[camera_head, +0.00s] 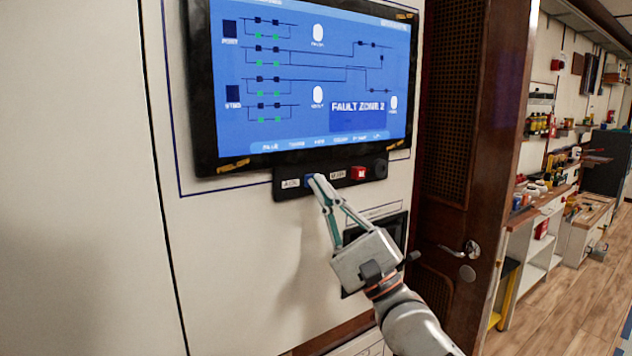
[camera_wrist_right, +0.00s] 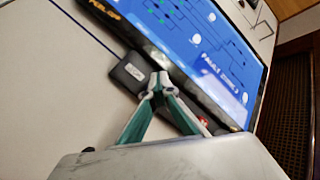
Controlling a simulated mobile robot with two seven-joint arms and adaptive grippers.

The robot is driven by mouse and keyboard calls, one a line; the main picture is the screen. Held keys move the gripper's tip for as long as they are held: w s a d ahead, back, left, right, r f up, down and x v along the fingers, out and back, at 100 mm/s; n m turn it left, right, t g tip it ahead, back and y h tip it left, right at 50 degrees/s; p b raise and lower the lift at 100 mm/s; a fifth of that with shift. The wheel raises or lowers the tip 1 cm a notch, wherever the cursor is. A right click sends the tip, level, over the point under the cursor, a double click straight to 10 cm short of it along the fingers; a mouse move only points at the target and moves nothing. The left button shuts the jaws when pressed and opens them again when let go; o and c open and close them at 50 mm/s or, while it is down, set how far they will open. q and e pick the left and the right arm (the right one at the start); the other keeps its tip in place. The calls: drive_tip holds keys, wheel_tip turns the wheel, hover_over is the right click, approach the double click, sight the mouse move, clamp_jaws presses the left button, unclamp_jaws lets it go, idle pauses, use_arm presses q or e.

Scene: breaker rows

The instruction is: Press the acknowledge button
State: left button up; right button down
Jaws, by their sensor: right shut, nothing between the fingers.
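A black button strip (camera_head: 288,187) is mounted on the wall under a blue screen. A blue button (camera_head: 309,181) shows on it next to a small white label at its left; the label's text is too small to read surely. A red button (camera_head: 358,173) sits farther right on the strip. My right gripper (camera_head: 318,179) is shut and empty, its fingertips at the blue button and partly covering it. I cannot tell whether they touch it. In the right wrist view the closed fingertips (camera_wrist_right: 159,80) lie over the strip (camera_wrist_right: 133,74). My left gripper is not in view.
The screen (camera_head: 270,70) reads "FAULT ZONE 2" and overhangs just above the strip. A dark recessed panel (camera_head: 398,230) is behind my right gripper. A brown door (camera_head: 450,120) with a handle stands to the right. The wall left of the strip is bare.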

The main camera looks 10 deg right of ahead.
drive_tip(key=shift+s, duration=0.2)
drive_tip(key=s+d+p, duration=0.2)
drive_tip(key=s, duration=0.3)
drive_tip(key=shift+s, duration=0.3)
drive_tip(key=shift+d, duration=0.1)
idle(0.6)
